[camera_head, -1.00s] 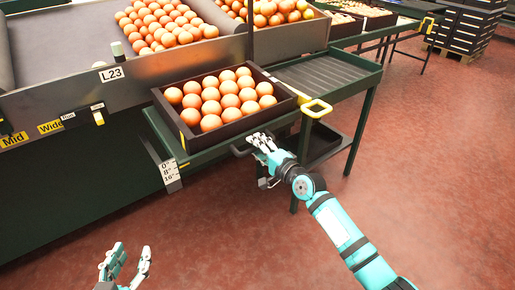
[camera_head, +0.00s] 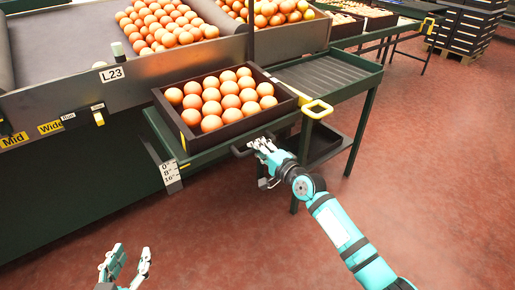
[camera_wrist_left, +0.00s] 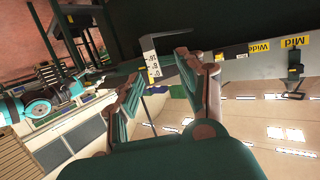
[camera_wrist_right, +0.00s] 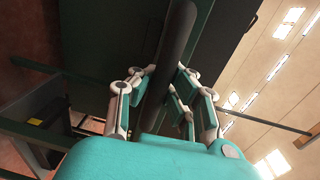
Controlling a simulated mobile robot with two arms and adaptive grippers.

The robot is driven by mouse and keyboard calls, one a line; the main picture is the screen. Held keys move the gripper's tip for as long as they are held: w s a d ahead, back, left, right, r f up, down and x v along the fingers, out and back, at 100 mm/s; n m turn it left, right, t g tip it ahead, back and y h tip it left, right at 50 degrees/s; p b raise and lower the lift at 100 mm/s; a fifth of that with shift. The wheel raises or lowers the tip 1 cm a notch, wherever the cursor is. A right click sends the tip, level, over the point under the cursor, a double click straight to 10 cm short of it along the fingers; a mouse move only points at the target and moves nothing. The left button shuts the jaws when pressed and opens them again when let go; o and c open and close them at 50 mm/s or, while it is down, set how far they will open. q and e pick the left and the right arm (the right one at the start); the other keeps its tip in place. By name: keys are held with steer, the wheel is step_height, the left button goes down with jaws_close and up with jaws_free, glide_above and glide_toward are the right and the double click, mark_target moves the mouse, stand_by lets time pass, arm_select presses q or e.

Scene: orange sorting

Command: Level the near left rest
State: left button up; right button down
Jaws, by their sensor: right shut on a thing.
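The near left rest (camera_head: 225,149) is a green shelf at the front of the bench, carrying a dark crate (camera_head: 233,131) full of oranges. I cannot tell its exact tilt. A scale plate (camera_head: 171,174) marked 0", 8" and 16" hangs at its left end; it also shows in the left wrist view (camera_wrist_left: 149,65). My right gripper (camera_head: 262,146) is at the black handle (camera_head: 241,151) on the rest's front. In the right wrist view, its fingers (camera_wrist_right: 157,98) close around the dark bar (camera_wrist_right: 176,45). My left gripper (camera_head: 128,263) is open and empty, low at the left.
A sorting bench (camera_head: 60,85) labelled L23 holds more oranges behind. Stacked crates (camera_head: 463,30) stand far right. The red floor in front is clear.

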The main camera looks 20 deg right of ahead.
mark_target(250, 134)
steer(key=shift+f, duration=0.15)
steer(key=r+p, duration=0.1)
steer(key=p, duration=0.2)
step_height(250, 134, up, 2)
steer(key=p, duration=0.3)
steer(key=shift+g, duration=0.4)
steer(key=shift+w+r+p, duration=0.1)
steer(key=shift+r+p, duration=0.15)
steer(key=shift+p, duration=0.2)
arm_select(q)
steer(key=s+a+f+g+y, duration=0.1)
steer(key=s+a+f+g, duration=0.1)
steer(key=s+f+g, duration=0.3)
steer(key=s+a+f+g+y, duration=0.2)
steer(key=s+f+g, duration=0.4)
steer(key=s, duration=0.3)
steer(key=shift+s+a+n, duration=0.3)
steer(key=shift+s+a, duration=0.05)
steer(key=shift+a, duration=0.4)
steer(key=shift+f, duration=0.1)
arm_select(e)
steer(key=c, duration=1.2)
jaws_free()
steer(key=shift+s+d+r, duration=0.1)
steer(key=shift+s+d, duration=0.05)
steer(key=shift+s, duration=0.05)
steer(key=shift+c, duration=0.2)
